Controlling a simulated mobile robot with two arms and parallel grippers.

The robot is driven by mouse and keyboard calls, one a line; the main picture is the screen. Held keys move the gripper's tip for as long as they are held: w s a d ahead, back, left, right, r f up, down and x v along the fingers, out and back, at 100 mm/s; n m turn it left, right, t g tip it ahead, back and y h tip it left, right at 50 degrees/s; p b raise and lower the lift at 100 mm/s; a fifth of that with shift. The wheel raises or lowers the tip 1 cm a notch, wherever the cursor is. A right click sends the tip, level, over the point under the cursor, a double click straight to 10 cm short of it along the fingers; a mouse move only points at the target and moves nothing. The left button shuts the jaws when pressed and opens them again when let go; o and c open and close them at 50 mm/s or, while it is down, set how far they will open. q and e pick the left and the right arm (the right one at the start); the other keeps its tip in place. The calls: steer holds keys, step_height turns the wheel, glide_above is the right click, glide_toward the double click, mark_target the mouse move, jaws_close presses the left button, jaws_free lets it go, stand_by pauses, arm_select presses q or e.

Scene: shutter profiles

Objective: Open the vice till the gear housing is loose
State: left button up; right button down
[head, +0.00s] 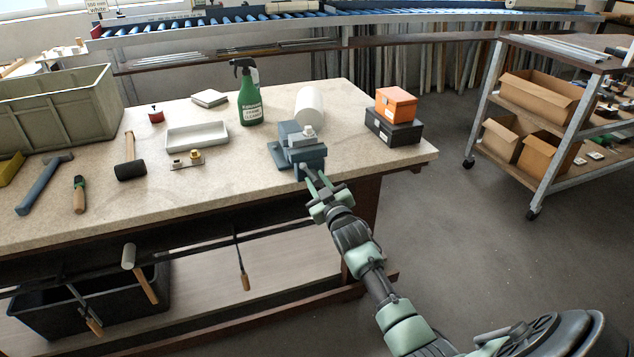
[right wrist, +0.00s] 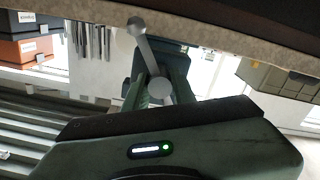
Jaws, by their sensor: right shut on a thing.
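The blue-grey vice (head: 303,157) stands at the front edge of the workbench. A small light-grey piece, apparently the gear housing (head: 308,131), sits at the top of its jaws; I cannot tell how tightly it is held. My right gripper (head: 318,182) reaches up to the front of the vice and is shut on its handle. In the right wrist view the grey metal handle (right wrist: 147,50) slants between the green fingers, with a round knob at its upper end. The vice body (right wrist: 175,70) shows behind it there. My left gripper is not in view.
On the workbench (head: 245,165), a white roll (head: 310,104) and a green spray bottle (head: 248,95) stand behind the vice. An orange box (head: 396,103) on a black box (head: 393,130) is to its right. A white tray (head: 197,136) and a mallet (head: 130,160) lie left.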

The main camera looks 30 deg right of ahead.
steer(key=shift+n, duration=0.4)
stand_by(0.5)
steer(key=n, duration=0.9)
steer(key=shift+b, duration=0.4)
steer(key=n, duration=0.5)
steer(key=shift+b, duration=0.3)
steer(key=n, duration=0.4)
steer(key=shift+r+n, duration=0.1)
steer(key=shift+n, duration=0.3)
steer(key=shift+r, duration=0.1)
steer(key=c, duration=1.3)
jaws_free()
steer(key=shift+c, duration=0.2)
steer(key=shift+o, duration=0.9)
steer(key=shift+w+f, duration=0.1)
steer(key=shift+f, duration=0.1)
